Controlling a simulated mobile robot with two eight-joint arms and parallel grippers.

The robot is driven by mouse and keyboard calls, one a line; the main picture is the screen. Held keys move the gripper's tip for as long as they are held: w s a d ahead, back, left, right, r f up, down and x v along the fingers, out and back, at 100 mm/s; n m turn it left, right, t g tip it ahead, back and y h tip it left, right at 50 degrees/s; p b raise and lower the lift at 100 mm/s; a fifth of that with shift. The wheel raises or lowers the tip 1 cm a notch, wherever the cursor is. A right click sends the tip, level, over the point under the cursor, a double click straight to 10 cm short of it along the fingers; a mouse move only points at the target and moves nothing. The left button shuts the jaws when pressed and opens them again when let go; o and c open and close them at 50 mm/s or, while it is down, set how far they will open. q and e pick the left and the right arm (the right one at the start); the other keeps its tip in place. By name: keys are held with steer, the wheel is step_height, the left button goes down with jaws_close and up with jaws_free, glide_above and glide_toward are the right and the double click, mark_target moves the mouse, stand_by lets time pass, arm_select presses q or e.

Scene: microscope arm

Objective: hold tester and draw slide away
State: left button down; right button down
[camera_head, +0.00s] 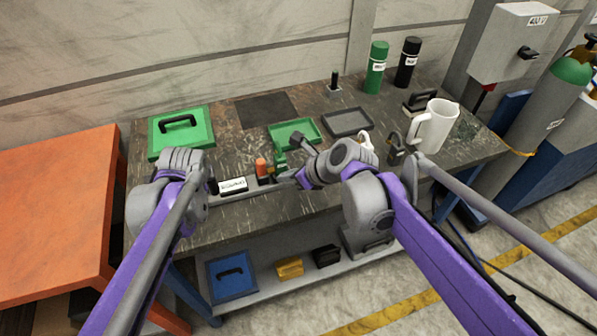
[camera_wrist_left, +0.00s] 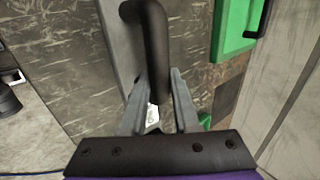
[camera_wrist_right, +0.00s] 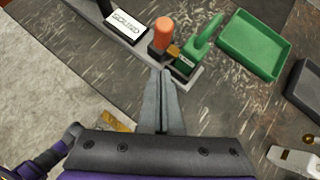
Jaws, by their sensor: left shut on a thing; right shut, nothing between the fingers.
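The tester is a long grey bar lying along the bench's front, with a white label plate (camera_head: 233,186), an orange knob (camera_head: 261,167) and a black upright handle. In the left wrist view my left gripper (camera_wrist_left: 158,90) is shut on this black handle (camera_wrist_left: 150,40). In the head view the left arm mostly hides that grip. A green-handled piece (camera_wrist_right: 203,38), likely the slide, sits on a dark block at the bar's other end, beside the orange knob. My right gripper (camera_wrist_right: 163,78) is shut and empty, its tips just in front of the knob and block, apparently apart from them.
An empty green tray (camera_head: 309,126) lies behind the green-handled piece, and a dark grey tray (camera_head: 347,122) to its right. A green case (camera_head: 160,143), white jug (camera_head: 434,128) and two bottles (camera_head: 376,67) stand around. A dark mat (camera_head: 265,108) lies bare at the back.

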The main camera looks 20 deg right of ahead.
mark_target(264, 171)
steer(key=shift+w+a+f, duration=0.1)
steer(key=shift+w+a, duration=0.5)
steer(key=shift+w, duration=0.3)
steer(key=shift+w+a, duration=0.55)
steer(key=shift+w, duration=0.3)
steer(key=shift+a, duration=0.1)
steer(key=shift+a, duration=1.35)
steer(key=shift+d, duration=0.1)
steer(key=s+d+f+v, duration=0.1)
steer(key=f+v, duration=0.1)
steer(key=v, duration=1.1)
steer(key=shift+s, duration=0.3)
